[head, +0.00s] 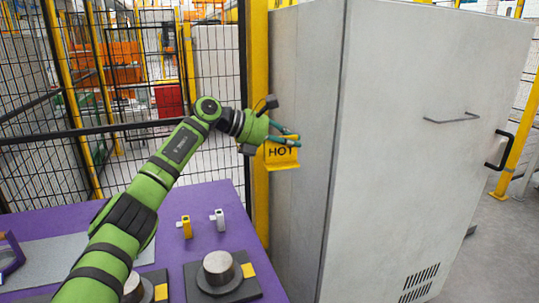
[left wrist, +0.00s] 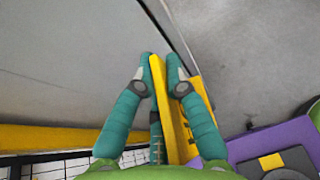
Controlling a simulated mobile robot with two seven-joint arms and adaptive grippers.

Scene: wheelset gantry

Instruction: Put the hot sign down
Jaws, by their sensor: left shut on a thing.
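The hot sign (head: 281,154) is a small yellow plate with the dark word HOT and a bent lower lip. My left gripper (head: 288,138) is shut on its upper part and holds it in the air, upright, in front of the grey cabinet's side. In the left wrist view the sign (left wrist: 162,95) shows edge-on between the two teal fingers of my left gripper (left wrist: 158,70). The purple table (head: 210,200) lies lower, to the left of the sign. My right gripper is not in view.
The tall grey cabinet (head: 420,160) fills the right side. A yellow post (head: 257,60) and black mesh fence (head: 70,150) stand behind. On the table are a yellow block (head: 186,227), a grey block (head: 219,220) and dark plates with metal cylinders (head: 218,266). Bare purple surface shows behind the blocks.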

